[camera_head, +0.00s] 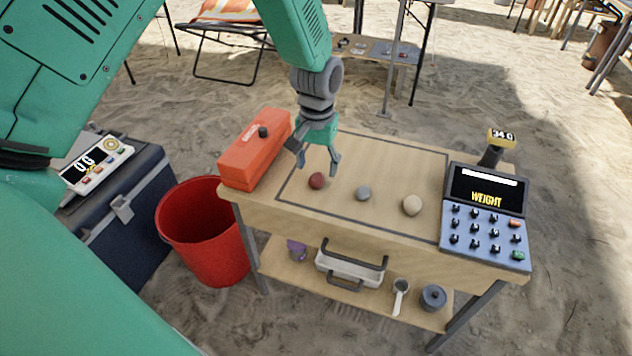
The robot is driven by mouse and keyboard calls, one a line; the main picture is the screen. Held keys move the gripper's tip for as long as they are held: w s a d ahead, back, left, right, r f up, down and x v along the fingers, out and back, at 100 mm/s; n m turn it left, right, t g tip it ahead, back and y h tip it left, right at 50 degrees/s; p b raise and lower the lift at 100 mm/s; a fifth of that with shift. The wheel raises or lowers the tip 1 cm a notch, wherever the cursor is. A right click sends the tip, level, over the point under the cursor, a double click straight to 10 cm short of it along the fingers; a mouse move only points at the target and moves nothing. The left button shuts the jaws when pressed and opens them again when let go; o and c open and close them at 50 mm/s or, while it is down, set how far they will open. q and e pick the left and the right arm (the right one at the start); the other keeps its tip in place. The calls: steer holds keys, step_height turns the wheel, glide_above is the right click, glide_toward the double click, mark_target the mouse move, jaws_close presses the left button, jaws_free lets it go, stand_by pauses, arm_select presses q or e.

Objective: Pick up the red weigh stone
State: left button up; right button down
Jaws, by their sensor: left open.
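The red weigh stone (317,181) lies on the wooden table top (385,160), inside the dark marked outline near its front left. A grey stone (363,193) and a beige stone (412,205) lie to its right in a loose row. My left gripper (318,167) is open and empty, with its fingers pointing down just above and behind the red stone. I cannot tell whether a finger touches the stone. My right gripper is not in view.
An orange toolbox (254,152) stands close left of the gripper. A weighing console (487,217) stands at the table's right end. A red bucket (206,228) and a dark cooler (118,205) stand on the sand at left. A lower shelf (290,272) holds several items.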

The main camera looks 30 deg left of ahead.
mark_target(315, 178)
arm_select(q)
steer(key=f, duration=0.1)
steer(key=f+b, duration=0.1)
steer(key=f, duration=0.2)
steer(key=shift+s+f+b, duration=0.1)
steer(key=shift+s+b, duration=0.2)
steer(key=shift+b, duration=0.05)
steer(key=shift+f, duration=0.15)
steer(key=shift+d, duration=0.15)
steer(key=c, duration=1.2)
steer(key=shift+a, duration=0.25)
jaws_close()
